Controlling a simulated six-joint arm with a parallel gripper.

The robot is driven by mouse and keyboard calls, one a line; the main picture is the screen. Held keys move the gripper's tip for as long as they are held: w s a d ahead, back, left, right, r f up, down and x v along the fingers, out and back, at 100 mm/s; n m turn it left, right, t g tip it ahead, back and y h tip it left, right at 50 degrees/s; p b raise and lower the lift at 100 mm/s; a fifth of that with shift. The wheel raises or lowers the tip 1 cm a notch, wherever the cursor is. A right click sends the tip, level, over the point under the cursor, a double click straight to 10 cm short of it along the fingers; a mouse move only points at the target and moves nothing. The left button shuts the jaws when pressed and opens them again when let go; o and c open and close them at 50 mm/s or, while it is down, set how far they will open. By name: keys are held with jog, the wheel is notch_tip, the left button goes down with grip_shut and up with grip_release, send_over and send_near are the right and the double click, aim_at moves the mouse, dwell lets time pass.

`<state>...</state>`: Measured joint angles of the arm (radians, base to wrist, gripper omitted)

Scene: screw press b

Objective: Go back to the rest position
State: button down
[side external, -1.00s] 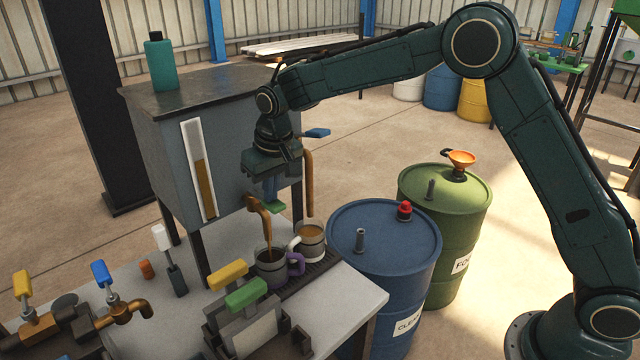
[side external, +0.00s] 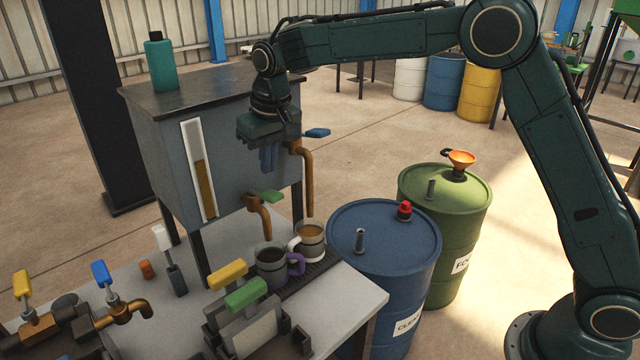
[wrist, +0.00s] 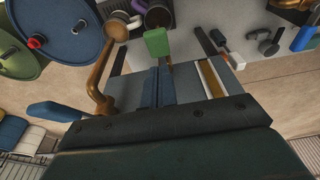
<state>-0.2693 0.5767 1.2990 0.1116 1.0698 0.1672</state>
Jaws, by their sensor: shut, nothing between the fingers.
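My gripper (side external: 268,160) is shut and empty, held in front of the grey tank (side external: 165,165), above its green-handled tap. The green tap handle (side external: 272,196) is just below the fingertips and apart from them. The blue-handled tap (side external: 317,132) is to the right of my gripper. In the wrist view, my shut fingers (wrist: 157,88) point toward the green handle (wrist: 157,42), with a gap between. A dark mug with a purple handle (side external: 271,268) stands below the green tap with dark liquid in it. A mug with a white handle (side external: 311,242) holds brown liquid.
A blue drum (side external: 385,270) and a green drum (side external: 440,240) stand right of the bench (side external: 345,300). A teal bottle (side external: 161,65) stands on the tank. More taps (side external: 115,305) are at the bench's left.

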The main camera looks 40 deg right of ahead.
jog(key=shift+r, duration=0.45)
jog(key=shift+s+d+r, duration=0.15)
jog(key=shift+r, duration=0.05)
jog(key=s+d+r+t, duration=0.1)
jog(key=s+d+r, duration=0.35)
jog(key=s, duration=0.45)
jog(key=s+d+r+t, duration=0.1)
jog(key=s+d+r, duration=0.35)
jog(key=s, duration=0.35)
jog(key=s+d+f, duration=0.2)
jog(key=s, duration=0.8)
jog(key=s+d+f+t, duration=0.1)
jog(key=s+d+f, duration=0.1)
jog(key=s, duration=0.8)
jog(key=shift+s+f, duration=0.15)
jog(key=shift+f, duration=0.25)
jog(key=shift+d, duration=0.1)
